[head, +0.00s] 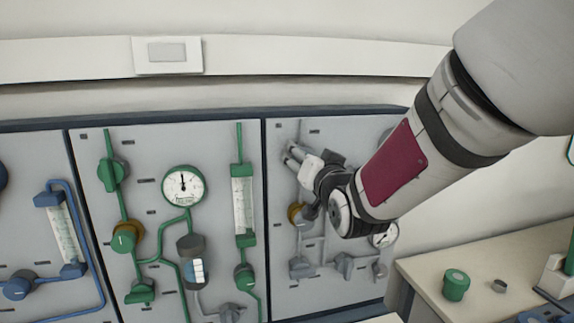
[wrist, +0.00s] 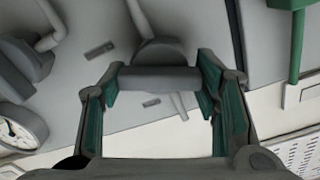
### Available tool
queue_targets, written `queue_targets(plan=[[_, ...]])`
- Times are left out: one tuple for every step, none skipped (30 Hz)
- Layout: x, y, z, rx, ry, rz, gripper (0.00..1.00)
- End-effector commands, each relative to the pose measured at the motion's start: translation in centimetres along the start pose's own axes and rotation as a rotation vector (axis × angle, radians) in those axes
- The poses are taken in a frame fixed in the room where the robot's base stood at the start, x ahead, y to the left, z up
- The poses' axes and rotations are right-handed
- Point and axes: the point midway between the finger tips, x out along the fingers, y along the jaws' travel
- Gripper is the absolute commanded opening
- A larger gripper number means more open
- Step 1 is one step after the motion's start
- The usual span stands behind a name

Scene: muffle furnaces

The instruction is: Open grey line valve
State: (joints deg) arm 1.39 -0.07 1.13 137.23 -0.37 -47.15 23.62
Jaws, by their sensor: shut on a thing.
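The grey line runs on the right-hand wall panel (head: 335,285). In the wrist view a grey valve handle (wrist: 160,79) spans the gap between my fingers, in front of a round grey valve body (wrist: 158,50). My gripper (wrist: 158,76) is shut on this handle, with a green-padded finger at each end. In the head view my gripper (head: 299,155) is at the upper left of the grey panel. My arm and gripper hide the held handle and much of the line there.
Lower on the grey panel are more grey valves (head: 301,268) and a gauge (head: 384,236). The green line's panel (head: 150,210) is left of it, with a blue line (head: 85,240) farther left. A bench (head: 440,310) with a green-lidded pot (head: 456,285) stands at right.

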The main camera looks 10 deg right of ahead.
Motion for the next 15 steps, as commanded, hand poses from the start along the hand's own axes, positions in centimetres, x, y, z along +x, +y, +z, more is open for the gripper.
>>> queue_targets(plan=[[0.16, 0.07, 0.11, 0.043, 0.003, -0.002, 0.28], [0.16, 0.08, 0.12, 0.071, 0.003, -0.002, 0.28], [0.16, 0.1, 0.13, 0.11, 0.003, -0.001, 0.28], [0.16, 0.12, 0.13, 0.138, 0.003, -0.002, 0.28], [0.15, 0.12, 0.12, 0.167, 0.004, -0.002, 0.28], [0.15, 0.14, 0.13, 0.205, 0.003, -0.002, 0.28], [0.15, 0.16, 0.15, 0.233, 0.003, -0.001, 0.28], [0.16, 0.17, 0.15, 0.262, 0.003, -0.002, 0.28], [0.15, 0.18, 0.14, 0.3, 0.003, -0.002, 0.28], [0.14, 0.19, 0.15, 0.328, 0.003, -0.002, 0.28], [0.15, 0.2, 0.18, 0.357, 0.003, -0.002, 0.28], [0.15, 0.21, 0.17, 0.395, 0.003, -0.002, 0.28], [0.15, 0.21, 0.17, 0.424, 0.003, -0.003, 0.28], [0.15, 0.22, 0.19, 0.452, 0.003, -0.002, 0.28], [0.16, 0.24, 0.21, 0.49, 0.003, -0.002, 0.28]])
